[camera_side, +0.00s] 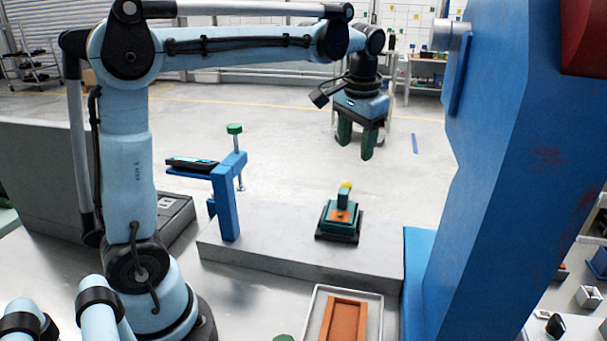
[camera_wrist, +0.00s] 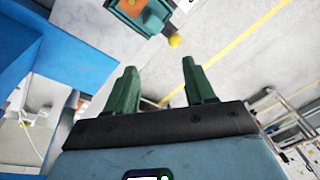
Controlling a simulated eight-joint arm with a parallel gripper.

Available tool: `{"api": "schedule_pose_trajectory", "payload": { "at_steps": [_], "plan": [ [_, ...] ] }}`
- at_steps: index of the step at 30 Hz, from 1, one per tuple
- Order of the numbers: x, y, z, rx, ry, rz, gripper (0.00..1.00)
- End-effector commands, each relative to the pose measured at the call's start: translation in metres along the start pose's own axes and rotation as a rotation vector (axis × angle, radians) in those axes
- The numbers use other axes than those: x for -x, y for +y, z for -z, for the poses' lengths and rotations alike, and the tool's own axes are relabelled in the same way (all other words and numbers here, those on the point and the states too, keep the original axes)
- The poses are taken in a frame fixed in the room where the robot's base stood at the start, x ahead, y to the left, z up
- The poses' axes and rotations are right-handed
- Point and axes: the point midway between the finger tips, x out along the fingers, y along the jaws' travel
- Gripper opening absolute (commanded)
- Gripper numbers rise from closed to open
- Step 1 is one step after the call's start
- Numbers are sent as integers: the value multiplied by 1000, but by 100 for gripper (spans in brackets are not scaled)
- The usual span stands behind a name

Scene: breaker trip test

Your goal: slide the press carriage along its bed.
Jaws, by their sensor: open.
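A dark green block with an orange top plate, which looks like the press carriage (camera_side: 341,219), sits on a black base. It rests on a long pale grey slab, apparently the bed (camera_side: 285,256). A yellow knob (camera_side: 346,186) stands at its back. My gripper (camera_side: 356,144) hangs above and behind the block, with its green fingers pointing down, apart and empty. In the wrist view the open fingers of my gripper (camera_wrist: 159,66) show a gap between them. The carriage (camera_wrist: 128,7), cut by the top edge, and its yellow knob (camera_wrist: 174,40) lie beyond the fingertips, not touching them.
A blue bracket (camera_side: 226,200) with a green-topped screw (camera_side: 234,129) stands at the slab's left. A large blue press frame (camera_side: 500,190) rises at the right end. A white tray (camera_side: 376,309) with an orange holder (camera_side: 343,319) lies in front. Space around my gripper is clear.

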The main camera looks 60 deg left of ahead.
Motion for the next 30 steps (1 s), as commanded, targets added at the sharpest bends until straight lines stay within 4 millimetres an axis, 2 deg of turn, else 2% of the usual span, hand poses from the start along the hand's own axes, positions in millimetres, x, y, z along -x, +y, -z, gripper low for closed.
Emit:
{"api": "schedule_pose_trajectory", "payload": {
  "at_steps": [1,6,17,30],
  "plan": [
    [-2,-4,10,10,-30,11,54],
    [-9,-15,28,31,-109,41,54],
    [-25,-21,34,43,-149,55,54],
    [-95,-24,23,43,-147,54,54]
  ]
}}
